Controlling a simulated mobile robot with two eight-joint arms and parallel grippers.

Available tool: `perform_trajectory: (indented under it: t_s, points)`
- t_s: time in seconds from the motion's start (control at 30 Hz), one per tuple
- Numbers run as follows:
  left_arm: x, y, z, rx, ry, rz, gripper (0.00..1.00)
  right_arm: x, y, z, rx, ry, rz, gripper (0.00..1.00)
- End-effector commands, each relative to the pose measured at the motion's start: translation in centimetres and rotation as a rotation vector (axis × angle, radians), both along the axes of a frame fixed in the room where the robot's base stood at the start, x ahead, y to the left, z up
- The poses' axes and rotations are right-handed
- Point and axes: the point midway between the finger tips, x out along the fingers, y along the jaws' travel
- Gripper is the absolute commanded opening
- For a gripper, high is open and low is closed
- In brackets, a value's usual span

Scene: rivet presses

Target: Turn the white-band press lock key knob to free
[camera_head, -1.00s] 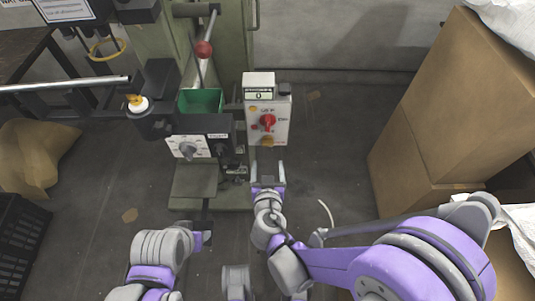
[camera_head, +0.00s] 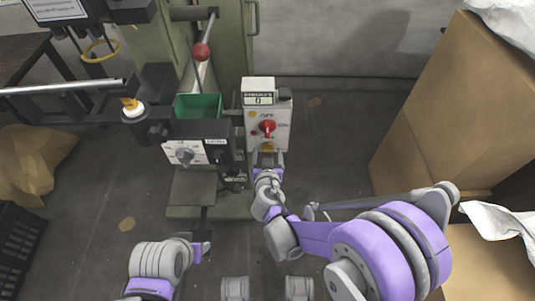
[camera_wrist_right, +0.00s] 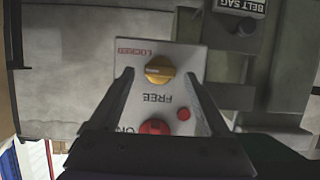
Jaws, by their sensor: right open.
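The lock key knob is a round yellow knob (camera_wrist_right: 160,69) on a pale control plate, with "LOCKED" and "FREE" printed near it in the right wrist view. A dark mark lies across it. In the head view its yellow (camera_head: 267,147) shows low on the grey-white box, below a red switch (camera_head: 267,127). My right gripper (camera_head: 268,157) is open just in front of the box's lower end. In the wrist view its fingertips (camera_wrist_right: 158,74) appear on either side of the knob; contact cannot be told. My left gripper (camera_head: 203,247) is low, away from the box; its jaws are unclear.
The red switch (camera_wrist_right: 154,127) and a small red button (camera_wrist_right: 184,114) sit close to the knob. Left of the box are a green bin (camera_head: 198,105) and a panel with a grey dial (camera_head: 184,154). Cardboard boxes (camera_head: 440,110) stand at right.

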Motion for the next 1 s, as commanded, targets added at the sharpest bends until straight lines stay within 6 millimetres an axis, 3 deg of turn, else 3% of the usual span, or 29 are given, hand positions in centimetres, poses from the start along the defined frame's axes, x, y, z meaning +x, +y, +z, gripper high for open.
perform_trajectory:
  t_s: [0.07,0.5,1.0]
  points:
    - [0.0,0.0,0.01,0.0,0.0,0.0,0.5,-0.02,0.0,0.01,0.0,0.0,0.0,0.78]
    - [0.0,0.0,0.0,0.0,0.0,0.0,0.5,-0.04,0.01,0.01,0.0,0.0,0.0,0.0]
    - [-0.06,0.0,0.43,0.0,-0.001,0.0,0.5,-0.05,0.32,0.03,-0.125,0.0,0.001,0.0]
